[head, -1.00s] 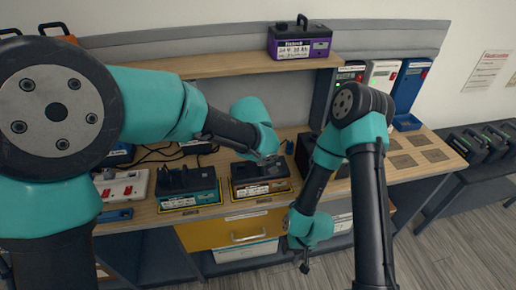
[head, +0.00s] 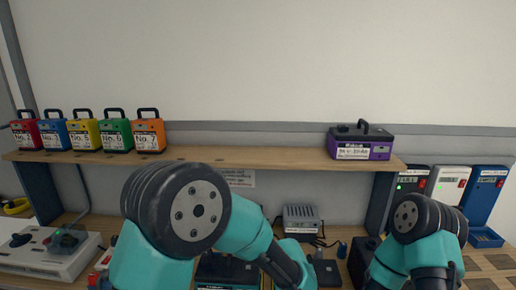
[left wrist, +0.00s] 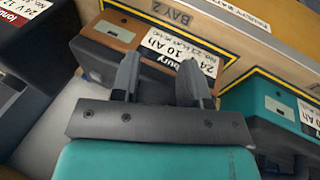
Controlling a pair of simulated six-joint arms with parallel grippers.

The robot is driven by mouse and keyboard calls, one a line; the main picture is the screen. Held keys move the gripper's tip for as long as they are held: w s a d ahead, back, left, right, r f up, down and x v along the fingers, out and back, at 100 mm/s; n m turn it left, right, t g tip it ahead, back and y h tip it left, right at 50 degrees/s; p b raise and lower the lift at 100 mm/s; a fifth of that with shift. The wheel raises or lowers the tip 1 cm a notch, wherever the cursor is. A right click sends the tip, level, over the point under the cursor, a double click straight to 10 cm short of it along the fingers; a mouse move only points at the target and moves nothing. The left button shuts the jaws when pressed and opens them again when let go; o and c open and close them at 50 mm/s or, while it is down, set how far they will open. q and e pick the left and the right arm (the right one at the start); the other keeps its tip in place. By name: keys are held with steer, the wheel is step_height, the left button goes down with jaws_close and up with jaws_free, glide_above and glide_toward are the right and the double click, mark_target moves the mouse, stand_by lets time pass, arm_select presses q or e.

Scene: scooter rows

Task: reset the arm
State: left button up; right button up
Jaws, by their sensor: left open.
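My left arm (head: 235,225) crosses the lower middle of the head view, with its gripper below the frame edge. In the left wrist view my left gripper (left wrist: 160,80) is open, its two dark fingers apart. An orange-topped battery (left wrist: 110,32) with a white label lies just past the fingertips, partly hidden by them. I cannot tell whether the fingers touch it. My right arm (head: 430,235) shows at the lower right of the head view, its gripper out of frame.
Red, blue, yellow, green and orange numbered packs stand on the shelf (head: 240,158), left. A purple battery (head: 362,142) stands at its right. A teal-topped battery (left wrist: 270,105) is beside the left gripper. Wall chargers (head: 450,182) hang at right. A grey-white unit (head: 50,250) sits at lower left.

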arm_select(q)
steer(key=s+a+f+n+g+h, duration=0.1)
steer(key=s+a+f, duration=0.25)
steer(key=f, duration=0.35)
steer(key=s+a+f+n+h, duration=0.1)
steer(key=s+a+f, duration=0.25)
steer(key=f, duration=0.45)
steer(key=s+a+f, duration=0.2)
steer(key=a, duration=0.7)
steer(key=s+a+f+y, duration=0.1)
steer(key=s+a+f, duration=0.1)
steer(key=a, duration=0.8)
steer(key=s+a+f+y, duration=0.1)
steer(key=s+a+f, duration=0.1)
steer(key=a, duration=0.8)
steer(key=shift+s+f, duration=0.35)
steer(key=shift+s, duration=0.45)
